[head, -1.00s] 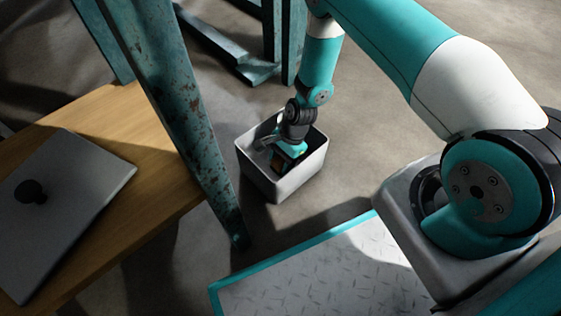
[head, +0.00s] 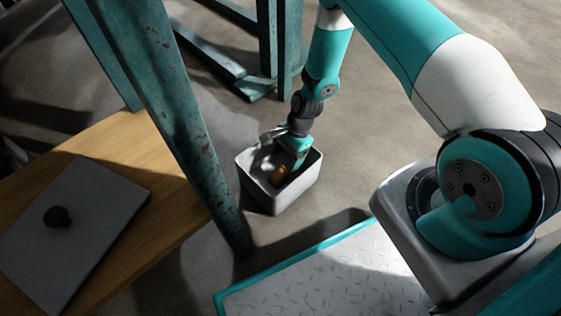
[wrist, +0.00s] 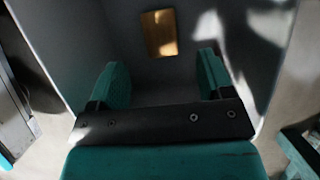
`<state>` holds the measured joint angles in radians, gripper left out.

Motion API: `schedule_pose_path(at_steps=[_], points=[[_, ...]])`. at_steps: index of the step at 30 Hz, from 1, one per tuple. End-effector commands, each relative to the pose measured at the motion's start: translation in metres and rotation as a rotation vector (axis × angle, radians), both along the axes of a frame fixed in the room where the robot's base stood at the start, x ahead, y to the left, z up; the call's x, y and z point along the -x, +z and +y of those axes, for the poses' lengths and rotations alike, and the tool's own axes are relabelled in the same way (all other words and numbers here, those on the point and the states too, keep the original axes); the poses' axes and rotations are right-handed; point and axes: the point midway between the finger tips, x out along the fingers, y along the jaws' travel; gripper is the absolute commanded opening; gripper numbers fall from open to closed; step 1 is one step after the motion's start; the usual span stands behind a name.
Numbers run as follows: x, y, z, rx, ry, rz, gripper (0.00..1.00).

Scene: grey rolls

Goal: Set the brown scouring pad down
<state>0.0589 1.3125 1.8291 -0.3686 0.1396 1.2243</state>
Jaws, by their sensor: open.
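The brown scouring pad (wrist: 159,33) lies inside the grey bin, seen between and beyond my fingertips in the wrist view. In the head view the pad (head: 279,174) shows as a small orange-brown patch inside the bin. The grey open-topped bin (head: 273,200) stands on the floor. My gripper (wrist: 160,80) is open, its two teal fingers spread with nothing between them. In the head view my gripper (head: 290,160) is at the bin's mouth, just above the pad, and partly hides the inside.
A rusty teal post (head: 175,110) stands left of the bin. A wooden surface (head: 170,200) at the left bears a grey panel (head: 100,215) with a dark round knob (head: 57,216). The concrete floor (head: 400,130) right of the bin is clear.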

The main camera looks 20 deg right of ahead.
Motion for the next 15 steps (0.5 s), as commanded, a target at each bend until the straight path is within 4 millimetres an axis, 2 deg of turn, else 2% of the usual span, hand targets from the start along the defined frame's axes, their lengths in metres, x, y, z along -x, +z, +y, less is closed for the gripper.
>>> schedule_pose_path(at_steps=[1,8,10,11,13,14,15], points=[[-0.002,0.016,-0.004,0.0,-0.002,-0.002,0.73],[-0.005,0.036,-0.012,-0.001,0.005,-0.003,0.73],[-0.01,0.049,-0.01,-0.005,0.036,-0.021,0.73],[-0.013,0.058,-0.008,-0.007,0.059,-0.035,0.73],[-0.02,0.089,-0.001,-0.017,0.141,-0.076,0.73],[-0.022,0.105,0.003,-0.023,0.186,-0.099,0.73],[-0.025,0.13,0.01,-0.029,0.257,-0.133,0.73]])
